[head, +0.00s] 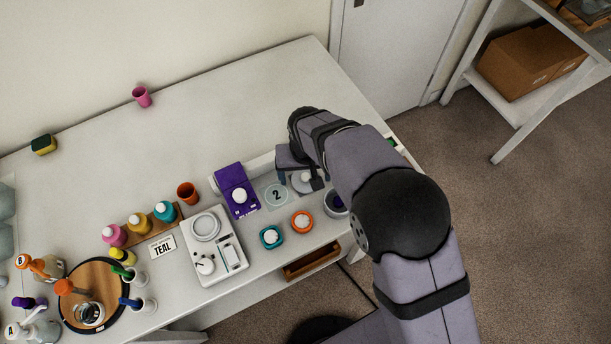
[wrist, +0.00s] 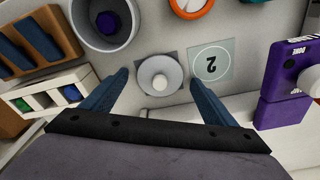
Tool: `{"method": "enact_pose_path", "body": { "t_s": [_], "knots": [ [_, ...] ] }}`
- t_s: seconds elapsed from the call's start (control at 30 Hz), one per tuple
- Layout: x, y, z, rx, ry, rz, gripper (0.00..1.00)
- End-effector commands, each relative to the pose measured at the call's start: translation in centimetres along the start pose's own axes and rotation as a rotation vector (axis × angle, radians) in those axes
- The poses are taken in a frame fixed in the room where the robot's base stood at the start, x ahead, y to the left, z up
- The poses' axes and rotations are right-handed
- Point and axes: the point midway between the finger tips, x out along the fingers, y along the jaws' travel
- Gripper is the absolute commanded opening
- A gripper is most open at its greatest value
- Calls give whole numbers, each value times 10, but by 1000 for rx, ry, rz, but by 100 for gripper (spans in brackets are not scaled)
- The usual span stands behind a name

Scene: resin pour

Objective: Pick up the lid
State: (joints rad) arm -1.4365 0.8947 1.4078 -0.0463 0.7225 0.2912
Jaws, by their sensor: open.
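A round pale grey lid (wrist: 153,86) with a white knob lies on a grey square in the middle of the wrist view. In the head view the lid (head: 303,187) is partly covered by my gripper (head: 300,181). My gripper is open and empty above the lid. In the wrist view its two blue fingers (wrist: 159,77) point towards the lid from either side, with gaps between them and its rim. I cannot tell the exact height of the fingertips over the lid.
A square marked 2 (wrist: 211,65) lies beside the lid, with a purple device (head: 237,190) beyond it. A grey cup (head: 335,204) and an orange-rimmed round container (head: 301,222) stand close by. A wooden drawer (head: 312,262) sticks out at the front. The table's back is mostly clear.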

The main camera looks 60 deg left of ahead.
Motion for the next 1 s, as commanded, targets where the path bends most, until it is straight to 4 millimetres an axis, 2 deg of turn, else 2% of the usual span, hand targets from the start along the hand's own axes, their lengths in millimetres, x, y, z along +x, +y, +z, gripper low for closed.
{"method": "enact_pose_path", "body": {
  "t_s": [0.17, 0.33, 0.77, 0.87, 1.0],
  "knots": [
    [0, 0, 0, 0, 0, 0, 78],
    [0, 0, 0, 0, 0, 0, 37],
    [-2, 0, -1, 0, 1, 0, 37],
    [-9, 0, -2, 0, 3, -1, 37],
    [-27, 0, -4, 0, 5, -1, 37]
  ]
}}
